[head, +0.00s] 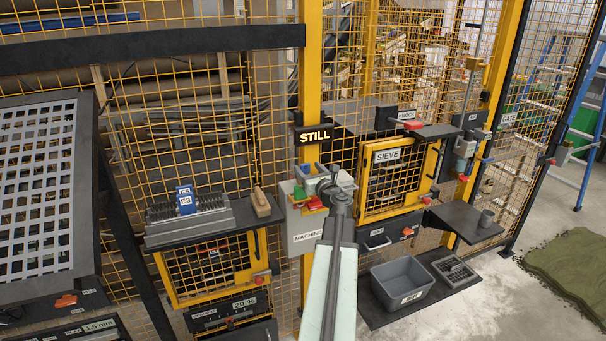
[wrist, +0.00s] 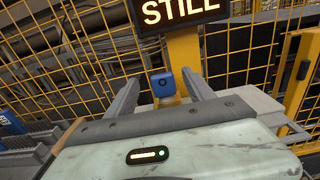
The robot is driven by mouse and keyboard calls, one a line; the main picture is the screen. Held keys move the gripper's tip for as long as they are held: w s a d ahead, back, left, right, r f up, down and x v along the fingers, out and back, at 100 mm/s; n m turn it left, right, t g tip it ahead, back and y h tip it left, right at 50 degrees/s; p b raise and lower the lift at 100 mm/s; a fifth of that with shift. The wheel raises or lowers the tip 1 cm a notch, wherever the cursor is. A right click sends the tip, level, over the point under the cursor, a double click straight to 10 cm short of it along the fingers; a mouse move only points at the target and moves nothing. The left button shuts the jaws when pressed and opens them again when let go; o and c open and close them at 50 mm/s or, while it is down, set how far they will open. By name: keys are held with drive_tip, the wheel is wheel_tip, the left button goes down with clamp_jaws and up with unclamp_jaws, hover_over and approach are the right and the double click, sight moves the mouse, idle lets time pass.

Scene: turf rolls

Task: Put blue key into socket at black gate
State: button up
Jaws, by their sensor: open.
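A blue key (wrist: 162,83) with a dark round mark shows between the fingers of my gripper (wrist: 160,86) in the wrist view. The fingers are open on either side of it, apart from it as far as I can tell. In the head view my gripper (head: 335,182) is at the machine box (head: 304,238) below the STILL sign, where blue, red and green parts show; my arm hides some of the box. The gate (head: 510,155) is at the right, with a GATE label and black posts. A small red part (head: 552,161) is on its post; I cannot tell which part is the socket.
A yellow-framed SIEVE door (head: 392,190) stands right of my arm, with a KNOCK handle above. A grey bin (head: 403,284) is on a low shelf. A shelf (head: 462,226) juts out before the gate. Turf (head: 572,270) lies on open floor at right.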

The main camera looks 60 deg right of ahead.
sight(306, 165)
drive_tip(key=x, duration=0.4)
drive_tip(key=shift+w+d, duration=0.1)
drive_tip(key=shift+d, duration=0.05)
clamp_jaws()
drive_tip(key=shift+r, duration=0.1)
